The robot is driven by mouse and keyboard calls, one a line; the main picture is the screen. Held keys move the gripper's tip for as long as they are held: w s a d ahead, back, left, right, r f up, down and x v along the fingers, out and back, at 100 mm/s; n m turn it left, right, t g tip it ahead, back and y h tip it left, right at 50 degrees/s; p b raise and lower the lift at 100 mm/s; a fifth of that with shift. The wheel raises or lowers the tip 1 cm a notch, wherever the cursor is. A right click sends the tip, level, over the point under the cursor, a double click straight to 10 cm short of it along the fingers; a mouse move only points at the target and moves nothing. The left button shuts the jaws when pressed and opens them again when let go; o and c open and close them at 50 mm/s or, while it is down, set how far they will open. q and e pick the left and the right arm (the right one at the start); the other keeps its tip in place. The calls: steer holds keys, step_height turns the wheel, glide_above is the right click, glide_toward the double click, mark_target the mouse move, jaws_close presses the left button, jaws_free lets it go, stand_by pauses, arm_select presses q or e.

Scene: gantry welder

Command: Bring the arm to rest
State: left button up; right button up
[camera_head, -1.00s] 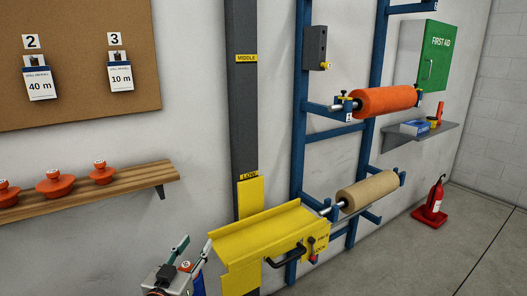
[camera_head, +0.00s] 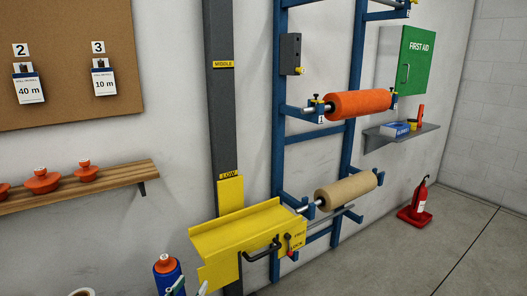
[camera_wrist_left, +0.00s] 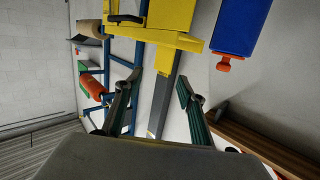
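My left gripper (camera_head: 190,288) shows only its fingertips at the bottom edge of the head view, in front of the lower part of a blue bottle with an orange cap (camera_head: 167,266). In the left wrist view the two green-grey fingers (camera_wrist_left: 156,88) stand wide apart with nothing between them. A dark upright post (camera_wrist_left: 160,100) shows behind the gap. The blue bottle (camera_wrist_left: 240,25) is beyond the right finger, apart from it. My right gripper is in neither view.
A yellow bracket with a black handle (camera_head: 240,232) juts from the post, right of my gripper. A blue rack (camera_head: 280,120) holds an orange roll (camera_head: 360,104) and a tan roll (camera_head: 346,190). A wooden shelf (camera_head: 120,178) is at left.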

arm_select(q)
steer(key=s+f+g+p, duration=0.1)
steer(key=s+f, duration=0.5)
steer(key=s, duration=0.3)
steer(key=s+f+m+g+p, duration=0.1)
steer(key=s+f+g, duration=0.1)
steer(key=s+f, duration=0.4)
steer(key=s+f+g, duration=0.2)
steer(key=s+f, duration=0.4)
steer(key=s, duration=0.7)
steer(key=shift+m+y+p, duration=0.3)
steer(key=shift+m+p, duration=0.1)
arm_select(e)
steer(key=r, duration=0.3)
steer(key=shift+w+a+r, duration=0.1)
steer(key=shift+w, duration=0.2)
arm_select(q)
steer(key=shift+w+a, duration=0.1)
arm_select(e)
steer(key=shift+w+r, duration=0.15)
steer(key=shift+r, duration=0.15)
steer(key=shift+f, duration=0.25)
